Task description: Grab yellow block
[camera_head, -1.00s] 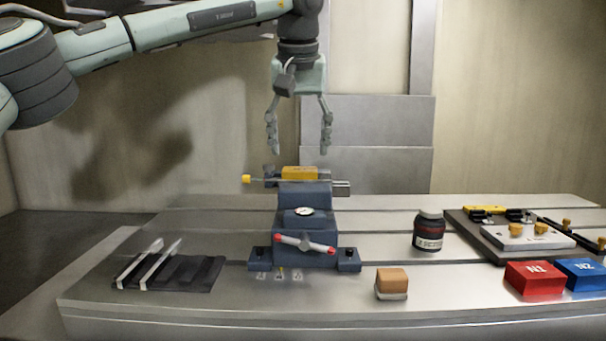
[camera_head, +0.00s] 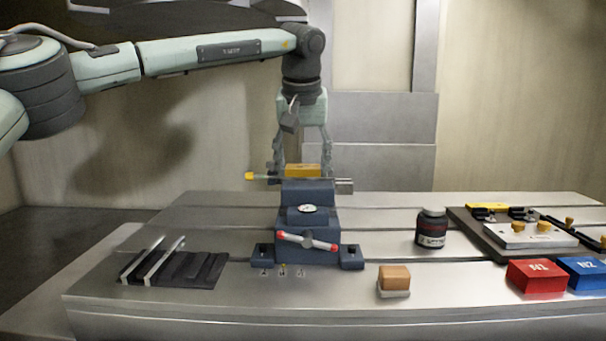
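The yellow block (camera_head: 303,170) lies on top of the dark blue vise (camera_head: 308,222), in the middle of the table. My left gripper (camera_head: 302,164) points straight down above the vise, its two fingers spread apart, one toward each end of the block. The fingertips are at about the block's height in the picture; I cannot tell whether they touch it or are behind it. My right gripper is not in view.
A dark bottle (camera_head: 431,228), a tan block on a pale base (camera_head: 394,280), a red block (camera_head: 537,274) and a blue block (camera_head: 583,272) stand to the right. A plate with fittings (camera_head: 528,236) is behind them. A black rack (camera_head: 176,268) lies left.

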